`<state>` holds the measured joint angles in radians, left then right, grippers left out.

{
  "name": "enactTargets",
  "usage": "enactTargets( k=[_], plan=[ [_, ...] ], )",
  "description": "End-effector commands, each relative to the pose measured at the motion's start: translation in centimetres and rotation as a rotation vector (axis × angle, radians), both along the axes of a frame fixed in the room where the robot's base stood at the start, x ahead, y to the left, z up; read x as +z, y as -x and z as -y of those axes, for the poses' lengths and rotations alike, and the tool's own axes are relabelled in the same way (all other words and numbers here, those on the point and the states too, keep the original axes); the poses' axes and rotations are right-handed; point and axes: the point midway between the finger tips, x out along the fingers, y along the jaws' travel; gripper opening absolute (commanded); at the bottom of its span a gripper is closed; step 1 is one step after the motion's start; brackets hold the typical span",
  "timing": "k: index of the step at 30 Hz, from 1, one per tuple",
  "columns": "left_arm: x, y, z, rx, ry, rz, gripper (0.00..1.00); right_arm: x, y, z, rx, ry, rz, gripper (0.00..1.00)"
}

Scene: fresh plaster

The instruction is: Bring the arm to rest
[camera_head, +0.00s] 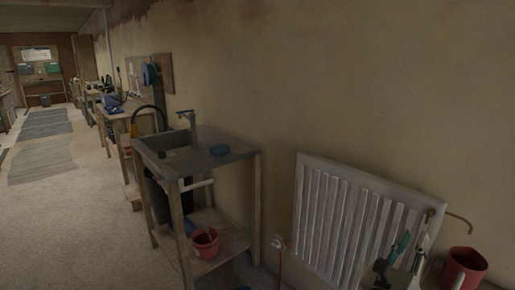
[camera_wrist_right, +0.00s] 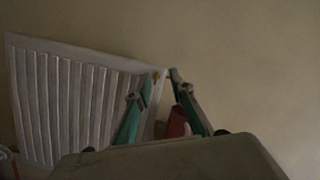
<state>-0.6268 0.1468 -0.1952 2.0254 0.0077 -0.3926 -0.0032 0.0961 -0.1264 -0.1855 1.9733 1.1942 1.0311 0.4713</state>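My right gripper (camera_head: 411,240) shows at the bottom right of the head view, in front of the lower right part of a white radiator. It has teal finger pads. In the right wrist view the two fingers of the right gripper (camera_wrist_right: 163,75) stand apart with nothing held between them. Behind them show the radiator's edge and part of a red container. My left gripper is in neither view.
The white radiator (camera_head: 335,220) leans or hangs at the wall; it also fills the left of the wrist view (camera_wrist_right: 70,100). A red container (camera_head: 463,264) stands at the lower right. A sink bench (camera_head: 235,152) with a red bucket (camera_head: 205,243) stands left; open floor (camera_head: 85,225) lies beyond.

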Motion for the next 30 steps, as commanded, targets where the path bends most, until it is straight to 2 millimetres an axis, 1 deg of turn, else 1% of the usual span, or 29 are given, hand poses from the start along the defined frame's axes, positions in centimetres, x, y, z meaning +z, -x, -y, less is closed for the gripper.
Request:
enactTargets(
  k=[1,2,3,5,6,8,9,11,12,14,15,17,18,19,21,24,27,30],
  plan=[
    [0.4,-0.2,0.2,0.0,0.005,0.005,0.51,0.3,0.5,-0.7,0.01,0.131,-0.052,0.22],
    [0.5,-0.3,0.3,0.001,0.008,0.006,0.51,0.3,0.8,-1.4,0.017,0.216,-0.085,0.22],
    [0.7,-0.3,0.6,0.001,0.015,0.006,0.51,0.3,1.1,-2.4,0.03,0.337,-0.133,0.22],
    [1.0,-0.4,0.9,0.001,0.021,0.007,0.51,-0.1,1.5,-4.3,0.054,0.534,-0.213,0.22],
    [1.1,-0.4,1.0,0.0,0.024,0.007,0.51,-0.8,1.9,-5.8,0.075,0.679,-0.273,0.22],
    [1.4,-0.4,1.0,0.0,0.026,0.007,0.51,-2.6,2.5,-8.5,0.113,0.911,-0.371,0.22],
    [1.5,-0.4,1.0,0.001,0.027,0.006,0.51,-4.4,3.1,-10.4,0.146,1.074,-0.44,0.22],
    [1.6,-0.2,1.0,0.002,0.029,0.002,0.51,-7.5,4.2,-12.9,0.198,1.31,-0.537,0.22],
    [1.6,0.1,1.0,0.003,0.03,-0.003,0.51,-9.8,5.1,-14.4,0.232,1.453,-0.594,0.22],
    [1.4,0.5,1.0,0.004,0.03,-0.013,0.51,-13.2,6.7,-16.1,0.285,1.651,-0.672,0.22],
    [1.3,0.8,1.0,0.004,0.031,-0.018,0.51,-15.6,7.9,-16.9,0.322,1.776,-0.718,0.22],
    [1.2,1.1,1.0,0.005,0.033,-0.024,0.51,-19.1,9.9,-17.8,0.379,1.956,-0.781,0.22],
    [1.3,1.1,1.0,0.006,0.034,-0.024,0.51,-21.4,11.4,-18.2,0.419,2.071,-0.819,0.22],
    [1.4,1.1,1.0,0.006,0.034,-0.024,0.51,-23.1,12.5,-18.4,0.448,2.155,-0.846,0.22],
    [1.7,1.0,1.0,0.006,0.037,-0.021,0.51,-26.6,15.3,-18.4,0.516,2.334,-0.898,0.22],
    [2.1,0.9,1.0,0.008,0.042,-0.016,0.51,-30.6,18.9,-17.8,0.6,2.546,-0.949,0.22],
    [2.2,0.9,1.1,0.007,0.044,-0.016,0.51,-33.2,21.6,-17.0,0.663,2.694,-0.98,0.22],
    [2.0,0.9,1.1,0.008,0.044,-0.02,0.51,-34.5,23.1,-16.4,0.699,2.779,-0.994,0.22]
  ],
)
